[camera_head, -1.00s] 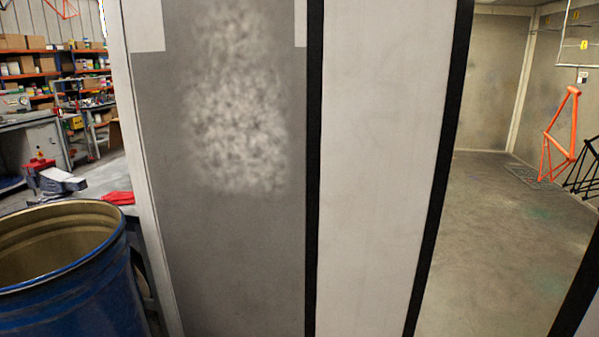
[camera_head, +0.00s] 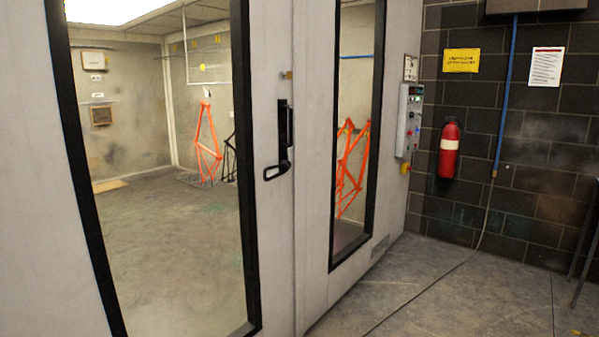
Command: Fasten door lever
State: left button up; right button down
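The black door lever (camera_head: 277,171) is on the right edge of the light grey booth door (camera_head: 270,250), below a tall black handle plate (camera_head: 286,125). The lever's looped grip slants down to the left from the foot of the plate. A small brass-coloured piece (camera_head: 287,75) sits above the plate. The door looks closed, level with the panel beside it, but I cannot tell whether it is latched. Neither of my grippers is in view.
Orange bike frames (camera_head: 352,170) show through the windows inside the booth. A control box (camera_head: 409,122) is mounted at the booth's right end. A red fire extinguisher (camera_head: 449,150) hangs on the dark block wall.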

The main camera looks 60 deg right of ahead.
aim_at(286, 165)
jog(key=l+z, duration=0.15)
jog(key=z, duration=1.45)
jog(key=i+j, duration=0.05)
